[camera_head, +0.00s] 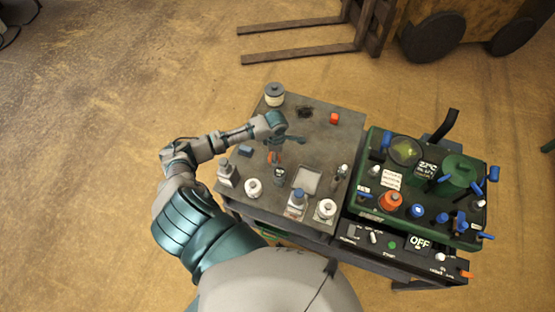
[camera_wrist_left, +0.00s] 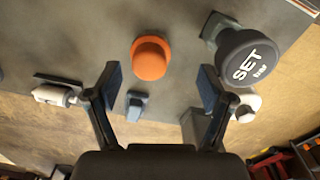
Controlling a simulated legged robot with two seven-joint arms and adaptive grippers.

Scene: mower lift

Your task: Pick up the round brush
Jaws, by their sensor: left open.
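I cannot surely tell the round brush. A dark, rough-looking item (camera_head: 304,111) lies near the far middle of the grey table and is too small to make out. My left gripper (camera_head: 288,141) is above the table, open and empty. In the left wrist view its two fingers (camera_wrist_left: 159,82) are spread apart. An orange rounded piece (camera_wrist_left: 151,59) shows beyond the gap between them, apart from both. My right gripper is not in view.
A green machine (camera_head: 375,206) with knobs and levers stands at right. A forklift (camera_head: 375,20) is behind.

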